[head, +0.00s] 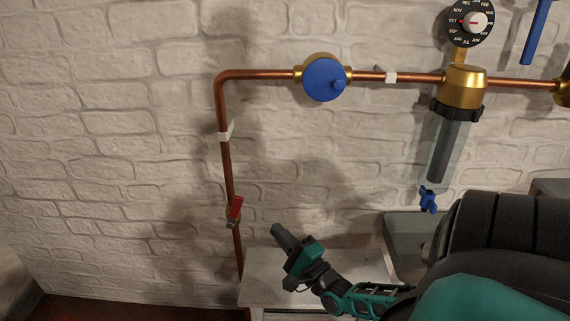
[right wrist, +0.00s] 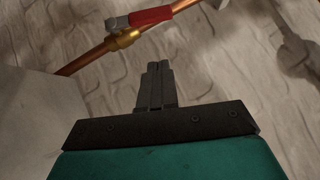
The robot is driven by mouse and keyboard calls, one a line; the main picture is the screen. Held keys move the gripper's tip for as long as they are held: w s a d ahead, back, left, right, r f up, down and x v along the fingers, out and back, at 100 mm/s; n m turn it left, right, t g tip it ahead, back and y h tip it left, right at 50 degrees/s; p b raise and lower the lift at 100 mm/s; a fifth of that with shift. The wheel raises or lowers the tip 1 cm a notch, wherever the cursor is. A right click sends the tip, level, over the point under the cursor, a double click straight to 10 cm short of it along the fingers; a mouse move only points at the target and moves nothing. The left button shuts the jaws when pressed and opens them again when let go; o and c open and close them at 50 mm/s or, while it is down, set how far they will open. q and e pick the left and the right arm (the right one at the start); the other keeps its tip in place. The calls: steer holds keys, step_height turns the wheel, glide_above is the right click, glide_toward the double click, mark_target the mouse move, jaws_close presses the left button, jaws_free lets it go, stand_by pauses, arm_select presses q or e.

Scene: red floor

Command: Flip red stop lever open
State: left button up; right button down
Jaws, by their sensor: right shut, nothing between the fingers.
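The red stop lever (head: 236,208) is on the vertical copper pipe at the lower left of the head view, tilted with its upper end to the right. In the right wrist view the red lever (right wrist: 152,16) lies above the brass valve body (right wrist: 124,38), near the top edge. My right gripper (head: 277,230) is to the right of the lever in the head view, apart from it. Its fingers (right wrist: 157,68) are shut and empty, pointing towards the pipe. My left gripper is not in view.
The copper pipe (head: 270,75) runs along the white brick wall, with a blue round valve (head: 324,79) on it. A filter housing (head: 465,87) with a blue tap (head: 428,199) hangs at right. A pale bench (head: 258,290) stands below. Wall space left of the pipe is clear.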

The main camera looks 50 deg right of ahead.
mark_target(234, 212)
steer(key=w+a+r, duration=0.1)
steer(key=w+r, duration=0.1)
steer(key=w, duration=0.6)
steer(key=shift+a+r+b, duration=0.25)
steer(key=shift+a+b, duration=0.1)
steer(key=shift+b, duration=0.05)
steer(key=shift+r, duration=0.1)
